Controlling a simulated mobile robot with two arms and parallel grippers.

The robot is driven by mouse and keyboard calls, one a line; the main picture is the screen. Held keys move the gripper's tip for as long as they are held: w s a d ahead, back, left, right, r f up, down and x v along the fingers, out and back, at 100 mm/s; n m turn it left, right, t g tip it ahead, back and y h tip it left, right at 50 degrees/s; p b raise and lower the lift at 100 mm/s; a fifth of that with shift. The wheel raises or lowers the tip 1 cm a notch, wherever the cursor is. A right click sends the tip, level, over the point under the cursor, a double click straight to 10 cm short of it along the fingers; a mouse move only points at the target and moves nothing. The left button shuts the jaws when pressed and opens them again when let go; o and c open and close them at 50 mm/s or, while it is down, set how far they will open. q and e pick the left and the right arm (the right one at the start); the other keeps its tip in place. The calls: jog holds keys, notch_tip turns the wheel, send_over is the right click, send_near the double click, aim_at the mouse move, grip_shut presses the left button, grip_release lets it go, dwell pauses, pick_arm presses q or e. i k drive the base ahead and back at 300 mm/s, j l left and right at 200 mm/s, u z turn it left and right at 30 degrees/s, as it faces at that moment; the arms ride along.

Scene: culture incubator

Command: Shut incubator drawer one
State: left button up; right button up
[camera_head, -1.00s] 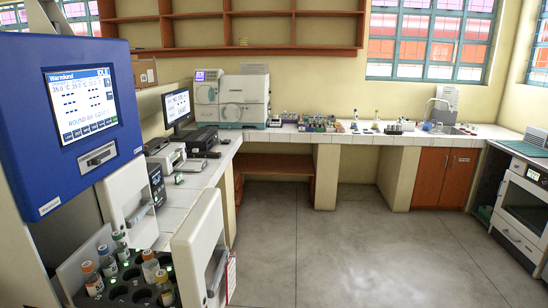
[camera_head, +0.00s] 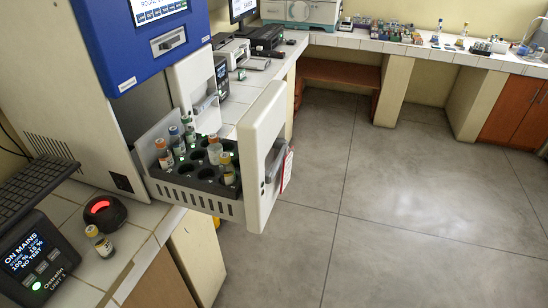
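An incubator drawer (camera_head: 184,192) is pulled out of the white and blue incubator (camera_head: 106,113). Its rack holds several bottles (camera_head: 163,153) with orange, blue and green caps, and some round slots are empty. The drawer's white front panel (camera_head: 259,170) stands at its right end, with a grey handle (camera_head: 272,160) on the outer face. A second white front (camera_head: 194,85) with a handle shows behind it and appears closer to the incubator body. I cannot read which is drawer one. Neither of my grippers is in view.
A loose bottle (camera_head: 99,241) stands on the white tiled counter (camera_head: 131,225) beside a black device with a red light (camera_head: 104,209). A keyboard (camera_head: 37,183) and a display unit (camera_head: 34,259) sit at the left. The grey floor (camera_head: 390,218) to the right is clear.

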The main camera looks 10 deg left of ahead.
aim_at(258, 154)
jog(key=i+l+u, duration=0.1)
jog(key=u, duration=0.3)
jog(key=l+u, duration=0.45)
jog(key=i+l+u, duration=0.1)
jog(key=u, duration=0.3)
jog(key=l+u, duration=0.4)
jog(key=k+l, duration=0.1)
jog(key=l, duration=0.35)
